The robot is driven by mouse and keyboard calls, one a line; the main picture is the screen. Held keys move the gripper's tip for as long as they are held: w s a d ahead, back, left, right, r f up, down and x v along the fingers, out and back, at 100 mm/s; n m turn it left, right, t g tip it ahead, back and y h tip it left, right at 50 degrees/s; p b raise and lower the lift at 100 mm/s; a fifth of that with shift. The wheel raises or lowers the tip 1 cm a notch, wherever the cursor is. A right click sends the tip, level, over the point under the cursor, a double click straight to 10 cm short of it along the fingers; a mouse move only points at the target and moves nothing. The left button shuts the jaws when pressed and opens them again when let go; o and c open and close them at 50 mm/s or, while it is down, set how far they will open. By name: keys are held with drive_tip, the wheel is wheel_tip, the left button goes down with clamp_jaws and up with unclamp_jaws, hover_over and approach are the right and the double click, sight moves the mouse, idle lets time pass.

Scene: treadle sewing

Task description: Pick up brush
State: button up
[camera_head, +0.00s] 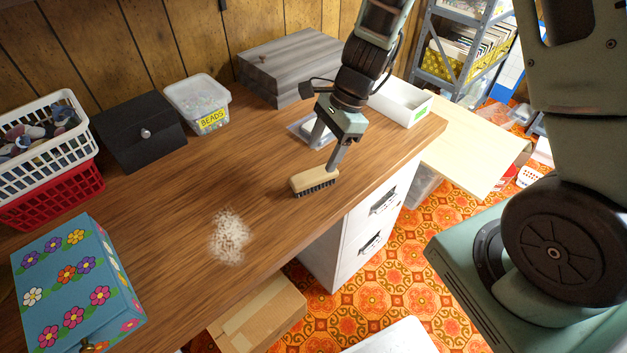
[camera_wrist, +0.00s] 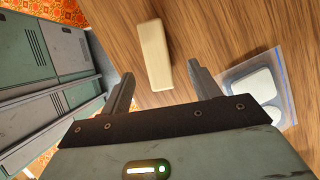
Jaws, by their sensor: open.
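The brush (camera_head: 314,180) lies bristles down on the wooden table near its front edge. It has a pale wooden back and dark bristles. In the wrist view its pale back (camera_wrist: 154,54) shows just ahead of the gap between my fingers. My gripper (camera_head: 325,152) is open above the table, right by the brush, with one finger close to its far right end. In the wrist view my gripper (camera_wrist: 160,80) has its two fingers spread, with nothing held between them. The head view does not show clearly whether a finger touches the brush.
A patch of white crumbs (camera_head: 230,236) lies on the wooden table (camera_head: 170,215). A clear bag with pale items (camera_wrist: 262,88) lies beside my gripper. A white tray (camera_head: 401,103), grey box (camera_head: 291,66), beads tub (camera_head: 198,100), black box (camera_head: 138,132) and flowered box (camera_head: 75,280) stand around.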

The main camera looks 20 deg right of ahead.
sight(315, 173)
drive_tip(key=shift+s+b+x, duration=0.1)
drive_tip(key=shift+b+x, duration=0.25)
drive_tip(key=shift+x, duration=1.45)
drive_tip(key=shift+s+b+x, duration=0.15)
drive_tip(key=shift+b+x, duration=0.2)
drive_tip(key=shift+x, duration=1.5)
drive_tip(key=shift+f, duration=0.3)
drive_tip(key=c, duration=1.1)
